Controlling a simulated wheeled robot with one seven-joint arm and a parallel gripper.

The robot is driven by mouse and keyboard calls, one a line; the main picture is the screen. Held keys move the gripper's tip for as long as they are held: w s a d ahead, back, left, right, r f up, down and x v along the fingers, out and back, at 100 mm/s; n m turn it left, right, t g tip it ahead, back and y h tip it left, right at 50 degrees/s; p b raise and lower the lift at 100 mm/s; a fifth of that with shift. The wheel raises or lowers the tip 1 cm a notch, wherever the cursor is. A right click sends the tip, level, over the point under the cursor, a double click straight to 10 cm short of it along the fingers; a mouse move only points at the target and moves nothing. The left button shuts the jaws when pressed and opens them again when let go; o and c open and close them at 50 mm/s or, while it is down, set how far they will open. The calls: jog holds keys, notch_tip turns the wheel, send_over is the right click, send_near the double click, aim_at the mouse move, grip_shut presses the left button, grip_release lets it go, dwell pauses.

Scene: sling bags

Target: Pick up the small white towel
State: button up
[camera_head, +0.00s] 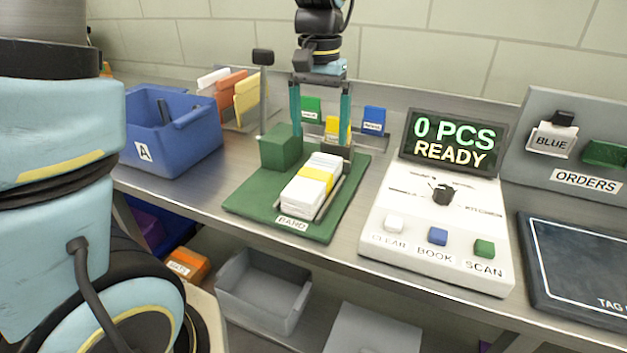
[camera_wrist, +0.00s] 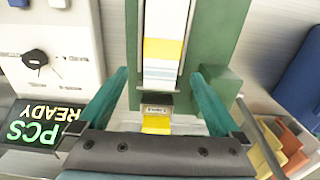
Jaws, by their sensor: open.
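A flat white stack, maybe folded cloth, with a yellow band around its middle (camera_head: 305,195) lies on a green board (camera_head: 245,205) labelled BAND, between thin metal rails. No separate small white towel is clear to me. The stack also shows in the wrist view (camera_wrist: 167,20), running up from a dark block with a small label. My gripper (camera_head: 320,138) is open, its two teal fingers pointing down above the far end of the board. In the wrist view the fingers (camera_wrist: 160,78) stand apart on either side of the stack's near end, with nothing held between them.
A green block (camera_head: 280,147) stands on the board's left. A blue bin marked A (camera_head: 185,148) is farther left, with upright coloured cards (camera_head: 247,97) behind. A white console (camera_head: 440,225) with a READY display (camera_head: 455,140) and a dark pad (camera_head: 580,265) are right.

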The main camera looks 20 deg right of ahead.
send_over(317, 170)
jog(key=f, duration=0.4)
jog(key=shift+s+d+f, duration=0.2)
jog(key=shift+w+a+f+p, duration=0.1)
jog(key=shift+f+p, duration=0.4)
jog(key=shift+f, duration=0.85)
jog(key=shift+w+a+f+p, duration=0.1)
jog(key=shift+f+p, duration=0.35)
jog(key=shift+f, duration=0.85)
jog(key=shift+c, duration=0.4)
jog(key=shift+r, duration=0.1)
jog(key=c, duration=1.3)
